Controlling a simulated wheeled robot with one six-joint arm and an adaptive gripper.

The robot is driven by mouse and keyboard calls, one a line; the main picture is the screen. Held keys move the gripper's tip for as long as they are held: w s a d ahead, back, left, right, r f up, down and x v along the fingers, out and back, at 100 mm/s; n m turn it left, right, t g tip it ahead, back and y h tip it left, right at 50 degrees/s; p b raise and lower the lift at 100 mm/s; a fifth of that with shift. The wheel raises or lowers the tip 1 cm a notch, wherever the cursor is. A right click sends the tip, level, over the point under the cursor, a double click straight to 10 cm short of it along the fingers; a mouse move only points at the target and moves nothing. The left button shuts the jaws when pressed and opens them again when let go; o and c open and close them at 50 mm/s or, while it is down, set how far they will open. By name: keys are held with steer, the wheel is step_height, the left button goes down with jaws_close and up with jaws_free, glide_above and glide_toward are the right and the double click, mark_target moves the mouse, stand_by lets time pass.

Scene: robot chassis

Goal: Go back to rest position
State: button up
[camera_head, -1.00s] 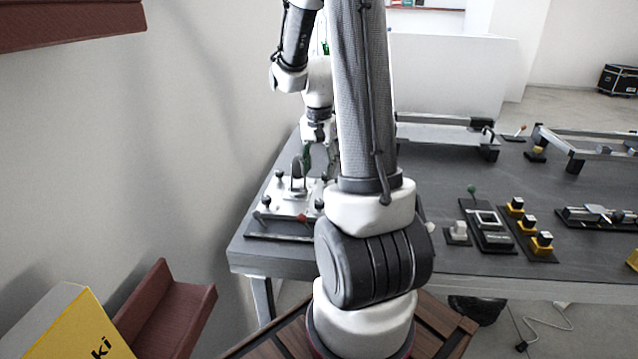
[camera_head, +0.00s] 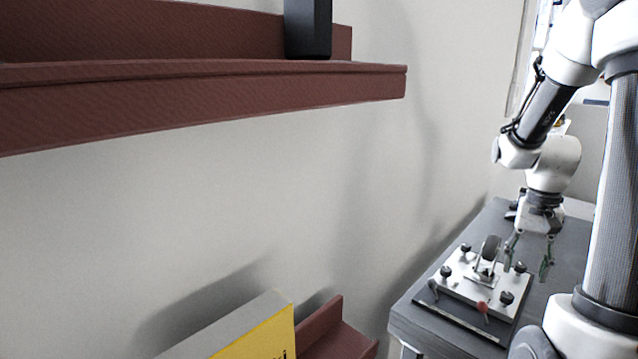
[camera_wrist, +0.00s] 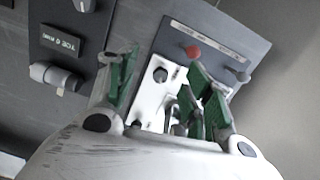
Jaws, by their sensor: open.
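My gripper (camera_head: 528,262) is open, with green-padded fingers pointing down over the dark table. In the head view it hangs just right of and behind a light metal plate fixture (camera_head: 470,286) with black knobs, a red knob and an upright dark wheel-like part. In the wrist view my gripper (camera_wrist: 165,95) has its fingers spread, with the fixture (camera_wrist: 150,97) beyond and between them. Nothing is seen held between the fingers. Whether a finger touches the fixture cannot be told.
The dark table (camera_head: 428,325) stands at the lower right. A reddish-brown shelf (camera_head: 200,85) with a black block (camera_head: 308,30) juts from the wall on the left. A yellow-and-grey box (camera_head: 255,335) is below. A labelled device (camera_wrist: 68,42) is near my gripper.

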steer(key=s+a+r+n+t, duration=0.5)
steer(key=s+a+r+n, duration=0.3)
steer(key=s+a+r, duration=0.3)
step_height(320, 180, up, 4)
steer(key=shift+s+a+f+t, duration=0.1)
steer(key=shift+s+a+t, duration=0.2)
steer(key=shift+a, duration=0.65)
stand_by(0.7)
